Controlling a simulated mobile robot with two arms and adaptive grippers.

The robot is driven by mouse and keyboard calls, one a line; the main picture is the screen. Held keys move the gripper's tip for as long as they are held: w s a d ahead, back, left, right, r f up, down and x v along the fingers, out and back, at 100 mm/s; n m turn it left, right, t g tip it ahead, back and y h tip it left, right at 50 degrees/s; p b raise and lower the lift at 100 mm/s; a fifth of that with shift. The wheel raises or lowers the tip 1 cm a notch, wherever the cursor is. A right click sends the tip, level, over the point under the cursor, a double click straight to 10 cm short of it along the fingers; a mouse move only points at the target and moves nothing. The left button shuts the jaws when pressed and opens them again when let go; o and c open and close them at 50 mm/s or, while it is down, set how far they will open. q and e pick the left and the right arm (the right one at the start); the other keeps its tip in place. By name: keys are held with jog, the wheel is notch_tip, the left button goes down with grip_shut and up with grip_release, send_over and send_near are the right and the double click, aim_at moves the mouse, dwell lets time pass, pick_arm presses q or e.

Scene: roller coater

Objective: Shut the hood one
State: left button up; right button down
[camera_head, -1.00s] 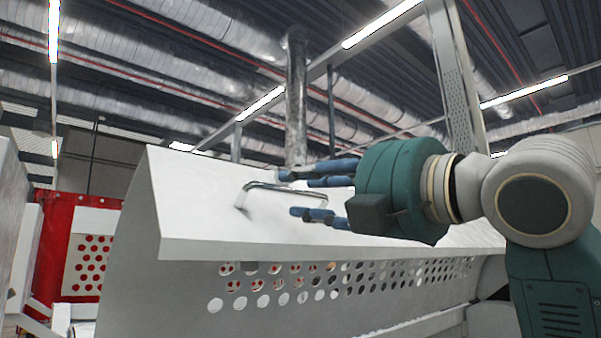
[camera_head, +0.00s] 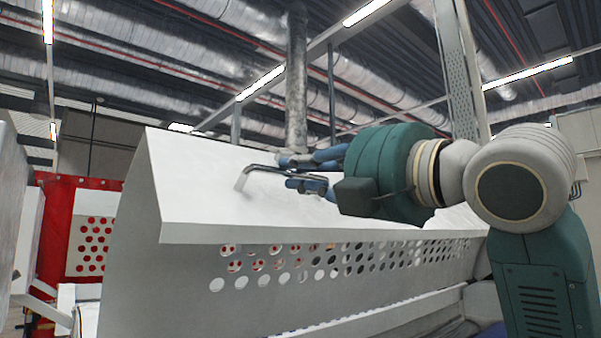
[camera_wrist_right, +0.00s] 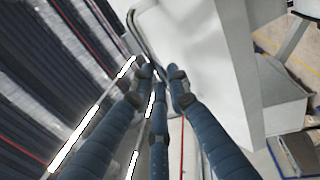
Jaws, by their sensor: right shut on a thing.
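The hood (camera_head: 195,200) is a large white panel with a bent front edge, raised and tilted over a perforated white lower part. A dark metal bar handle (camera_head: 262,168) sits on its upper face. My right gripper (camera_head: 290,170), with blue fingers on a green body, is shut on the handle from the right. In the right wrist view the fingers (camera_wrist_right: 165,75) meet close to the handle (camera_wrist_right: 140,25), beside the white hood surface (camera_wrist_right: 195,45). The fingers hide part of the handle. My left gripper is in neither view.
A red panel with a perforated white plate (camera_head: 92,245) stands behind the hood on the left. A white cabinet side (camera_head: 20,200) is at the left edge. A vertical metal pipe (camera_head: 297,80) and ceiling ducts are above and behind.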

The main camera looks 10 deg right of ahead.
jog(key=s+d+f+t+b, duration=0.1)
jog(key=s+d+f+b, duration=0.1)
jog(key=f+b, duration=0.5)
jog(key=s+d+f+t+y+b, duration=0.1)
jog(key=s+d+f+b, duration=0.1)
jog(key=s+f+b, duration=0.2)
jog(key=s+d+f+t+y+b, duration=0.1)
jog(key=s+d+f+b, duration=0.1)
jog(key=f+b, duration=0.8)
jog(key=s+b, duration=0.1)
jog(key=b, duration=0.2)
jog(key=shift+s+f+b, duration=0.15)
jog(key=shift+f+b, duration=0.15)
jog(key=shift+f, duration=0.1)
jog(key=shift+d, duration=0.1)
jog(key=c, duration=1.7)
grip_release()
jog(key=shift+r, duration=0.1)
jog(key=shift+o, duration=0.2)
jog(key=v, duration=1.2)
jog(key=shift+f, duration=0.3)
jog(key=shift+c, duration=0.5)
